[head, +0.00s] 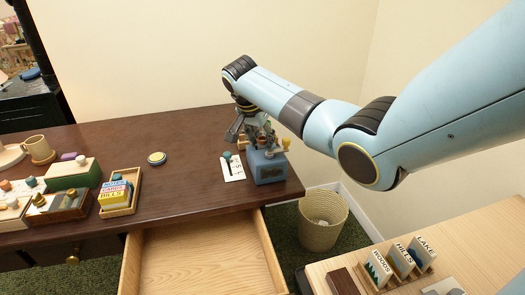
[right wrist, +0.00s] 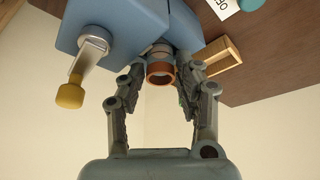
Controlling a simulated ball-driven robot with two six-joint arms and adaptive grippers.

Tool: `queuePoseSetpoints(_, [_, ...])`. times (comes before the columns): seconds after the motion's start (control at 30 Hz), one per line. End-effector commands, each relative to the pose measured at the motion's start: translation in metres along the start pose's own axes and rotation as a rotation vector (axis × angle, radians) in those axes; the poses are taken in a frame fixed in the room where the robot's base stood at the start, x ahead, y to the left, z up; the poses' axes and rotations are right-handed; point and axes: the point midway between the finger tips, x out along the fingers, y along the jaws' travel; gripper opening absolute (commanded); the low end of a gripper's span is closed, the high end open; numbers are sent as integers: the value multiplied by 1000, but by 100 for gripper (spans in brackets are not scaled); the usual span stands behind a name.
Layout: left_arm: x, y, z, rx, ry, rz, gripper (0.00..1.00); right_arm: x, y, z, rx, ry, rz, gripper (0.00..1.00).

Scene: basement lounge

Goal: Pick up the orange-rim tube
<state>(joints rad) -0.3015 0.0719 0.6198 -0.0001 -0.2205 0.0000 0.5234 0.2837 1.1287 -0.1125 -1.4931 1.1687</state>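The orange-rim tube (right wrist: 160,74) shows in the right wrist view as a short pale tube with an orange ring at its near end. It sits at a blue block (right wrist: 125,22), which also stands at the right end of the dark desk in the head view (head: 268,170). My right gripper (right wrist: 163,72) is open, with one finger on each side of the tube and a small gap visible on both sides. In the head view my right gripper (head: 256,134) is above and behind the blue block, and I cannot make out the tube there. My left gripper is not in view.
A yellow knob (right wrist: 70,95) on a metal stem sticks out beside the tube. A small wooden holder (right wrist: 221,56) is close to the right finger. A white card (head: 233,172) lies left of the block. The desk's middle (head: 195,185) is mostly clear; a drawer (head: 205,262) stands open.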

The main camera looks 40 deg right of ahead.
Motion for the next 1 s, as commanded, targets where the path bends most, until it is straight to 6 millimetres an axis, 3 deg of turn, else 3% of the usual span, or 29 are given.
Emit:
queuePoseSetpoints(0.23, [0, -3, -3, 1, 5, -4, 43, 2, 0, 0, 0, 0, -1, 34])
queuePoseSetpoints(0.43, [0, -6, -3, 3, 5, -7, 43, 2, 0, 0, 0, 0, -1, 8])
queuePoseSetpoints(0.67, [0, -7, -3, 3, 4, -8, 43, 1, 0, -1, 0, 1, -1, 6])
queuePoseSetpoints(0.77, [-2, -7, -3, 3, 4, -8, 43, -6, -1, -4, 1, 2, -3, 6])
queuePoseSetpoints(1.0, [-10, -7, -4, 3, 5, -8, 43, -52, -1, -23, 1, 4, -5, 6])
